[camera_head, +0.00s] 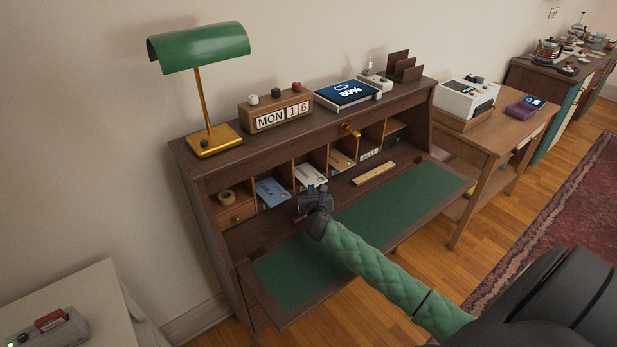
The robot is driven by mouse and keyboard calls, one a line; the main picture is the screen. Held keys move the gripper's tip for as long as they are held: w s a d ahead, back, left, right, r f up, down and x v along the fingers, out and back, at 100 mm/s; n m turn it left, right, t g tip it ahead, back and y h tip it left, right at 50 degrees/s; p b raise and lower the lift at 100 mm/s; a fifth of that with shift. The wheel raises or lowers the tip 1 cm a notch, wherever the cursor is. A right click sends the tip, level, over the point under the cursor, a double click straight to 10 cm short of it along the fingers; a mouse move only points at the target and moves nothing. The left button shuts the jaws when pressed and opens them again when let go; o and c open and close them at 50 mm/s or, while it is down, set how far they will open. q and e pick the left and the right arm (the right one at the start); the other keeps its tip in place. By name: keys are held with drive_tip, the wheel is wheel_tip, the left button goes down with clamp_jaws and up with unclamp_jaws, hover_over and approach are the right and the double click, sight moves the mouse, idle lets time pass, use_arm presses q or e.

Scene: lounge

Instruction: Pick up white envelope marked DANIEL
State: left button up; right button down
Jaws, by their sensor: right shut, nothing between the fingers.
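A white envelope (310,175) leans in a cubby of the dark wooden desk (222,258); its lettering is too small to read for sure. A blue envelope (272,192) leans in the cubby to its left. A tan envelope (341,161) is to its right, and a further pale labelled item (369,154) sits beyond that. My right gripper (308,203) is shut and empty, just in front of and below the white envelope, over the desk's inner shelf. It may hide the envelope's lower edge. My left gripper is not in view.
The green writing surface (400,208) is folded out under my right arm. A wooden ruler (374,172) lies behind it. A tape roll (227,197) sits in the left cubby. A lamp (199,60), calendar block (275,110) and tablet (347,93) stand on top.

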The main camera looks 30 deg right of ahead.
sight(309, 179)
drive_tip(key=x, duration=0.3)
drive_tip(key=r+p+x, duration=0.1)
drive_tip(key=x, duration=0.1)
drive_tip(key=p+x, duration=0.1)
drive_tip(key=x, duration=0.2)
drive_tip(key=shift+w+d+r, duration=0.2)
drive_tip(key=shift+w, duration=0.25)
drive_tip(key=shift+w+d+f+p, duration=0.1)
drive_tip(key=shift+w+f+p, duration=0.05)
drive_tip(key=shift+w+p, duration=0.15)
drive_tip(key=shift+s+f, duration=0.1)
drive_tip(key=shift+f, duration=0.5)
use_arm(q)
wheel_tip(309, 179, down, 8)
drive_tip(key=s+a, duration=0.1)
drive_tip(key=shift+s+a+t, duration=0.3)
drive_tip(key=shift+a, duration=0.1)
use_arm(e)
drive_tip(key=shift+s+f, duration=0.1)
drive_tip(key=shift+f, duration=0.05)
drive_tip(key=shift+s+f, duration=0.1)
